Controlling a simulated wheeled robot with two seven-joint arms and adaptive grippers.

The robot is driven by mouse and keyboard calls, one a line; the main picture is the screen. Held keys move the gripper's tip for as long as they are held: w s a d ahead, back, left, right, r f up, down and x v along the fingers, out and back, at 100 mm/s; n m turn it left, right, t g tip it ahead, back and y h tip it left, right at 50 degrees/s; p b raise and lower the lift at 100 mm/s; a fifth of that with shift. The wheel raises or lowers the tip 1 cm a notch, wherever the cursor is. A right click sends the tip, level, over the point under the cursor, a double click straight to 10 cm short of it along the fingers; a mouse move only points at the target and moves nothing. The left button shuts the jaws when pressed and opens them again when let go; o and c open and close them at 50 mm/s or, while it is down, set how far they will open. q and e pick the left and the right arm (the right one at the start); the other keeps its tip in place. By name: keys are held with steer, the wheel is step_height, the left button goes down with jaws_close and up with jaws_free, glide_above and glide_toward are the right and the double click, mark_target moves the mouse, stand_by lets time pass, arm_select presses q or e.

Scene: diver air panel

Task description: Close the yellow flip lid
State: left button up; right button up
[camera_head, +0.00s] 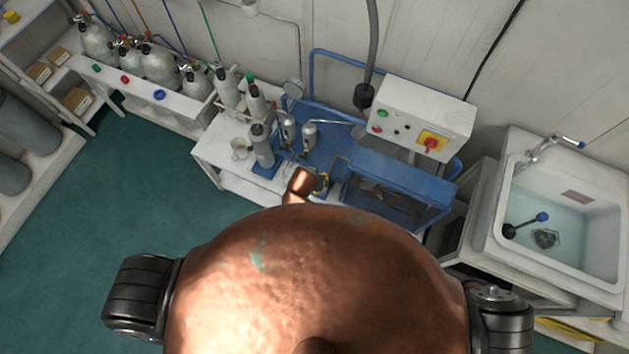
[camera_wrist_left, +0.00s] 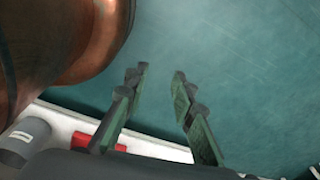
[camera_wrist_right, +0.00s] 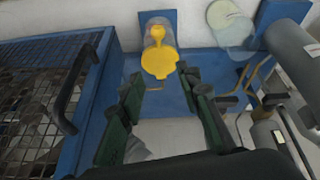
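The yellow flip lid (camera_wrist_right: 159,62) shows in the right wrist view as a round yellow disc, with a narrower yellow part (camera_wrist_right: 157,35) above it in a clear holder on a blue backing plate. I cannot tell the lid's exact angle. My right gripper (camera_wrist_right: 160,76) is open and empty, with the disc just beyond and between its fingertips; I see no clear contact. A small yellow piece (camera_head: 323,182) shows in the head view, partly hidden by copper. My left gripper (camera_wrist_left: 160,72) is open and empty over the teal floor. Both grippers are hidden in the head view.
A blue mesh-covered cage (camera_wrist_right: 45,100) with a dark handle lies left of my right gripper. A grey cylinder (camera_wrist_right: 292,50) and hoses are on its right. The control box (camera_head: 420,117) hangs above the bench. A sink (camera_head: 565,225) stands at the right.

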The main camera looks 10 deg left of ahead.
steer(key=v, duration=0.9)
steer(key=shift+r, duration=0.15)
